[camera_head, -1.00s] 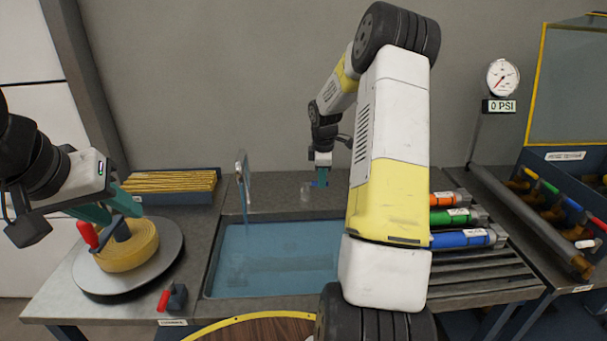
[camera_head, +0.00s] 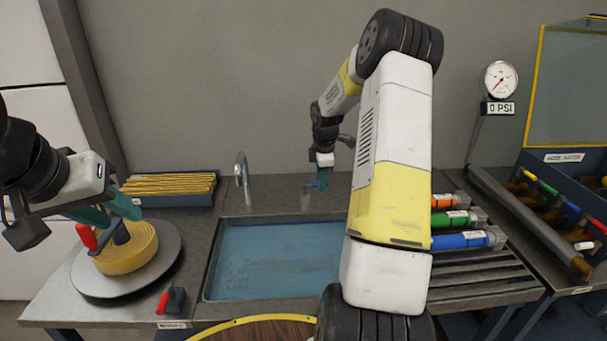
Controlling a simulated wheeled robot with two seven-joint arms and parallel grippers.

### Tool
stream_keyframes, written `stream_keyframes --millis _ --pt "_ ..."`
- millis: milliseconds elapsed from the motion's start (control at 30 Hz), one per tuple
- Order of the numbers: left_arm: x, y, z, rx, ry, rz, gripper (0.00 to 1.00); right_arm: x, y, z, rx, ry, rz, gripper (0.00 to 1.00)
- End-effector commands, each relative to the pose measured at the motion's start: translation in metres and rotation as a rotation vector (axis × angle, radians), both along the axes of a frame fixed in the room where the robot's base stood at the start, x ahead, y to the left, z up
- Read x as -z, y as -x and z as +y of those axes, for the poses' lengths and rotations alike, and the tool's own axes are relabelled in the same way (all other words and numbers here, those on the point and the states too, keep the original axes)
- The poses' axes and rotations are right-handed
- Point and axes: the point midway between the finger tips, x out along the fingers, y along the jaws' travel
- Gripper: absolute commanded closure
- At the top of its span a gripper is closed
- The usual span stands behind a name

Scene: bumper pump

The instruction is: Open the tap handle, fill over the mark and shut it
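The metal tap (camera_head: 241,170) stands at the back left edge of the sink, its curved spout over the basin. No stream shows below it. The basin holds blue water (camera_head: 275,260); I cannot make out the fill mark. A small blue handle (camera_head: 311,186) lies level on a grey post (camera_head: 305,201) behind the sink. My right gripper (camera_head: 320,184) is right beside the handle, too small to tell if it is open or shut. My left gripper (camera_head: 112,214) is at the far left, its teal fingers apart, above the yellow coil.
A yellow hose coil (camera_head: 130,252) with a red lever (camera_head: 86,236) sits on a round grey plate (camera_head: 90,288). A tray of yellow rods (camera_head: 168,184) is behind it. Orange, green and blue nozzles (camera_head: 460,239) lie right of the sink. A gauge (camera_head: 500,80) stands farther right.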

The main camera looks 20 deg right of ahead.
Motion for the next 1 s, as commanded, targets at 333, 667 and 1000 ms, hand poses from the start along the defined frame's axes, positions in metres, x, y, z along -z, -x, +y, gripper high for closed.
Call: stream_keyframes --millis 333,667,1000 --pt "0.0 0.0 0.0 0.0 0.0 0.0 0.64 -0.005 0.001 0.0 0.001 0.0 0.001 0.63" --pt "0.0 0.0 0.0 0.0 0.0 0.0 0.64 -0.057 0.011 0.002 0.001 0.0 -0.001 0.63" --pt "0.0 0.0 0.0 0.0 0.0 0.0 0.64 -0.076 0.015 0.004 0.001 0.0 0.001 0.63"
